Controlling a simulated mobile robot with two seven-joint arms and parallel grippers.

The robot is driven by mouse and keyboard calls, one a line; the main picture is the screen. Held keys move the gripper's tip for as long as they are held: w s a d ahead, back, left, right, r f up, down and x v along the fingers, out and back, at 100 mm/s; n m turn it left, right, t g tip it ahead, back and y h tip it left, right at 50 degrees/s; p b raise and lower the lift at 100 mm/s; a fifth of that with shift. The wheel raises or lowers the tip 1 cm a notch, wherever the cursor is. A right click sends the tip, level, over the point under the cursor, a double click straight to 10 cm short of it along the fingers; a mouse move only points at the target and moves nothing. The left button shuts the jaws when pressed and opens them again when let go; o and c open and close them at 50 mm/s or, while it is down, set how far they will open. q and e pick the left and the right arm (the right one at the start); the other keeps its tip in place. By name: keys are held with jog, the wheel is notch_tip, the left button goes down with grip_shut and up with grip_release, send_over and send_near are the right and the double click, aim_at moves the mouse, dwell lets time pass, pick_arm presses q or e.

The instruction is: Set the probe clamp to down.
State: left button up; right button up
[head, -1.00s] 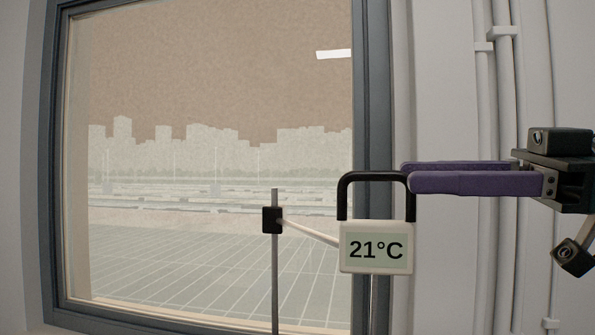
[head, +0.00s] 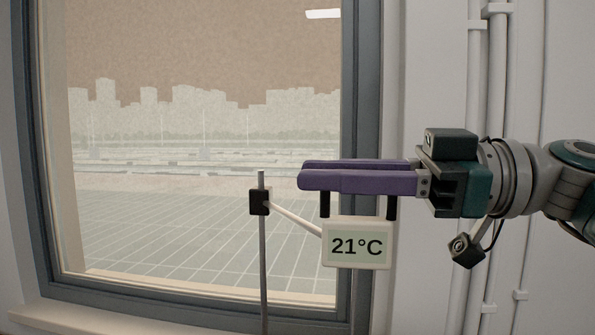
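The probe clamp is a black block (head: 259,201) on a thin upright grey rod (head: 263,270). A pale arm (head: 297,219) slopes down to the right from it to a white box (head: 356,243) reading 21°C. Two black handle posts (head: 325,204) rise from the box, and the handle's top bar is hidden behind my purple fingers. My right gripper (head: 300,177) comes in from the right, its fingers level across the handle, one behind the other. I cannot tell whether they grip the bar. The fingertips end a little right of the clamp block. My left gripper is not in view.
A large dark-framed window (head: 361,120) stands behind the rod, with a sill (head: 110,322) at lower left. Vertical pipes (head: 487,100) run up the wall behind my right arm. The space left of the rod is clear.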

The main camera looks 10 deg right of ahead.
grip_shut()
dwell(1.0)
